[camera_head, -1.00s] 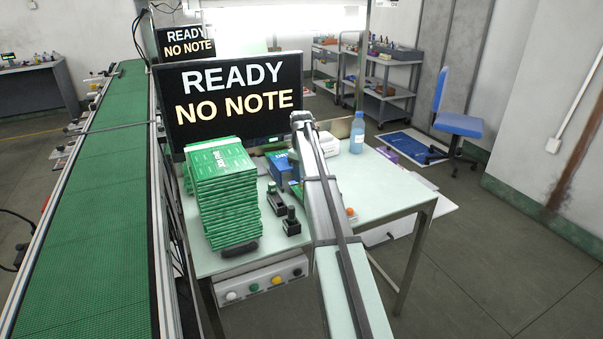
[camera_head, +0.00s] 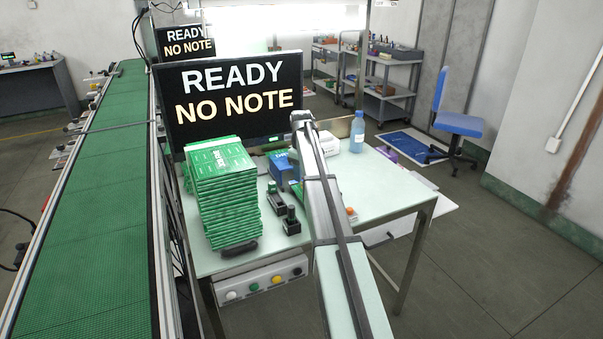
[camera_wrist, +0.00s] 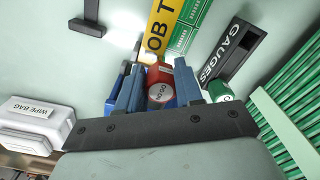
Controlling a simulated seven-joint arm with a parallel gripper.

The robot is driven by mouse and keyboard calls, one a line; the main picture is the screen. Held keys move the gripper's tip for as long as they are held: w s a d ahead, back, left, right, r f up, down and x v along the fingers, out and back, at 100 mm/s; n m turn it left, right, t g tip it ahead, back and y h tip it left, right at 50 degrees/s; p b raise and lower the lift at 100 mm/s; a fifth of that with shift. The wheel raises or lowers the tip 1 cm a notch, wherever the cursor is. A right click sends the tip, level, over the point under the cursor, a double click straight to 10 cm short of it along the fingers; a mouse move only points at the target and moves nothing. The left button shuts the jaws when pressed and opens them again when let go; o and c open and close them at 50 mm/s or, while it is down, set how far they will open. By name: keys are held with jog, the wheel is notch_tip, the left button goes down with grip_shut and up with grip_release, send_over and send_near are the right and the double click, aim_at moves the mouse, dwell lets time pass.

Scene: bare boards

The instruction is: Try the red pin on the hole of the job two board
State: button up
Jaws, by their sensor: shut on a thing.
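In the wrist view, my gripper (camera_wrist: 159,66) is shut on the red pin (camera_wrist: 160,92), which sits between the two blue fingers with its round, lettered end towards the camera. The far end of the pin is hidden. Beyond the fingertips lies a yellow label (camera_wrist: 161,28) reading "OB T", cut off by the picture edge, beside a green board (camera_wrist: 188,28). I cannot see the board's hole, nor whether the pin touches the board. In the head view my arm hides the pin and most of the gripper.
A black holder marked GAUGES (camera_wrist: 232,52) and a green pin (camera_wrist: 221,92) are right of the fingers. A stack of green boards (camera_head: 222,195) stands at the table's left. A wipe bag box (camera_wrist: 40,115) lies left. The table's right (camera_head: 385,190) is mostly clear.

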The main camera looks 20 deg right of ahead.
jog(key=shift+r, duration=3.45)
